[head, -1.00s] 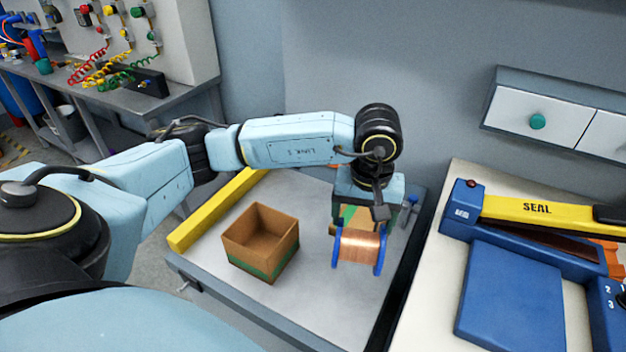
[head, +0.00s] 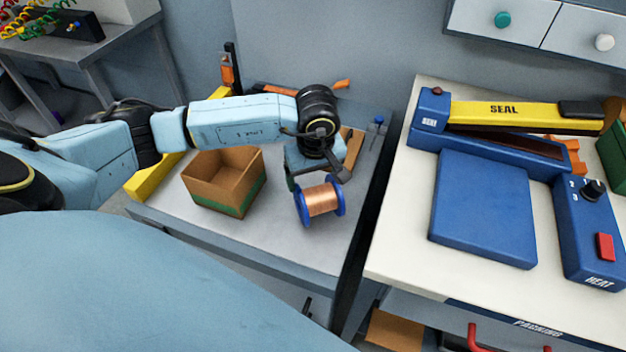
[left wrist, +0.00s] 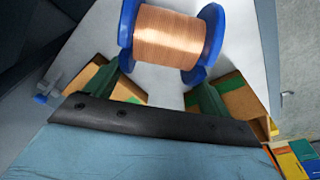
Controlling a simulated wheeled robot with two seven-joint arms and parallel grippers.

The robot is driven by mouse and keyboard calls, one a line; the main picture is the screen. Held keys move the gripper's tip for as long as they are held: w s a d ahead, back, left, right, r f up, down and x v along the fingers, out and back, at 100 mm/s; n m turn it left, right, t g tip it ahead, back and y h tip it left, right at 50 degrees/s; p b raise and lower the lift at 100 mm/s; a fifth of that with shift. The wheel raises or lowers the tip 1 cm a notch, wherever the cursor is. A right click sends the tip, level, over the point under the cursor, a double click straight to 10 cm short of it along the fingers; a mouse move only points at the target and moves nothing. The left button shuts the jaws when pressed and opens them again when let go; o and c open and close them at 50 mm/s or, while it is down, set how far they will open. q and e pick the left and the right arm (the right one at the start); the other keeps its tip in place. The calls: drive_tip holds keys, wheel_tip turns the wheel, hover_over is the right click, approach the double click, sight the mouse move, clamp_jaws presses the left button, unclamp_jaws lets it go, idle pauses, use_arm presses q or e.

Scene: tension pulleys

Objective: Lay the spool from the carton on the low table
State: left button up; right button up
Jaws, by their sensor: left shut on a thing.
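The spool (head: 322,200) is wound with copper wire between two blue flanges. My left gripper (head: 308,182) is shut on it and holds it over the grey table (head: 285,240), right of the carton. The left wrist view shows the spool (left wrist: 168,38) at the tips of the green fingers, lying across them. I cannot tell exactly how far it is above the table. The open brown carton (head: 222,185) with a green band stands on the grey table; I see nothing inside, but its floor is partly hidden. My right gripper is out of view.
A yellow bar (head: 150,178) lies along the grey table's left edge. Orange-handled tools lie behind my arm. A white packing table (head: 395,255) with a blue and yellow sealer (head: 490,115) stands to the right, across a dark gap. The grey table's front is clear.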

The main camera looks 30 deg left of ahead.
use_arm(q)
drive_tip(key=shift+f, duration=0.95)
drive_tip(key=o, duration=1.5)
drive_tip(key=shift+f, duration=0.1)
drive_tip(key=shift+o, duration=0.2)
